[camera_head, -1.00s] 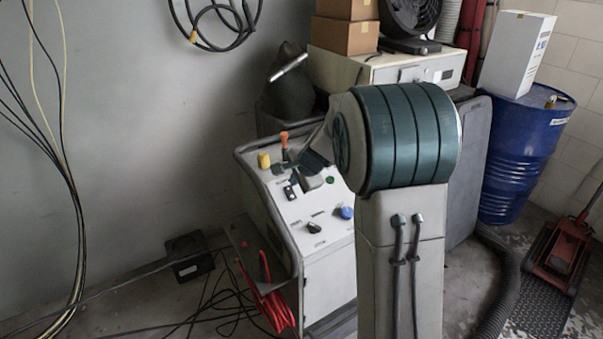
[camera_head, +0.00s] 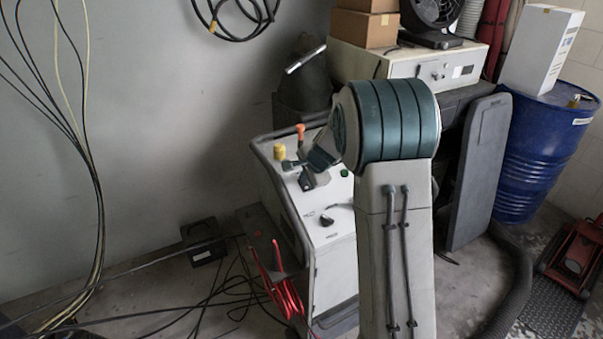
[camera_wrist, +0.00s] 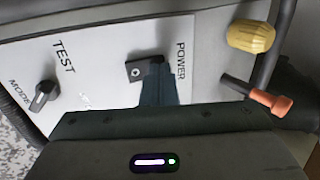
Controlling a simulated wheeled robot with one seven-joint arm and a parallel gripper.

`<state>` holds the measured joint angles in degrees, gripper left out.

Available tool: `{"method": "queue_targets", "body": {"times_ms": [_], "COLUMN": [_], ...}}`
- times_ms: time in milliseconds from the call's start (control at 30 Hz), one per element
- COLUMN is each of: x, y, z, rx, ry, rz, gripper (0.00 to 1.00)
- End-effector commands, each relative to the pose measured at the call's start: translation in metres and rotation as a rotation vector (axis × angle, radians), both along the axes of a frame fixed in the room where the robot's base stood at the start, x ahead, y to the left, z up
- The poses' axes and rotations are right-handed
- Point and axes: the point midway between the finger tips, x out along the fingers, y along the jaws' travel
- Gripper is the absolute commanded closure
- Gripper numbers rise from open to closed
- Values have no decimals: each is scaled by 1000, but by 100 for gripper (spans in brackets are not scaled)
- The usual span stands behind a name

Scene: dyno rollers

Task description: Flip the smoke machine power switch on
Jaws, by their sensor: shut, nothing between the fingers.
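The smoke machine (camera_head: 300,245) is a white cabinet with a sloping control panel. In the wrist view, a small black power switch (camera_wrist: 134,72) with a pale round mark sits beside the word POWER. My gripper (camera_wrist: 157,66) is shut and empty, its fingertips over the panel right beside the switch and hiding part of it. I cannot tell whether they touch. In the head view my gripper (camera_head: 289,165) is low over the upper panel, and the dark switch (camera_head: 306,182) shows just below it. The switch's position, on or off, is not clear.
A yellow knob (camera_wrist: 252,37) and an orange-tipped lever (camera_wrist: 268,102) stick up near the gripper. A black MODE knob (camera_wrist: 42,96) lies on the other side. Red cable (camera_head: 280,285) hangs at the cabinet's side. A blue barrel (camera_head: 535,150) stands right.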

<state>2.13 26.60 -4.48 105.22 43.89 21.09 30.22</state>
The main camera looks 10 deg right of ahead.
Motion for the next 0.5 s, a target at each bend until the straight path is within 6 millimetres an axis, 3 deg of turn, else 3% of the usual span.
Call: {"method": "queue_targets", "body": {"times_ms": [500], "x": [-9], "y": [-4], "z": [-4], "rx": [1], "ry": [-1], "rz": [-2], "gripper": [100]}}
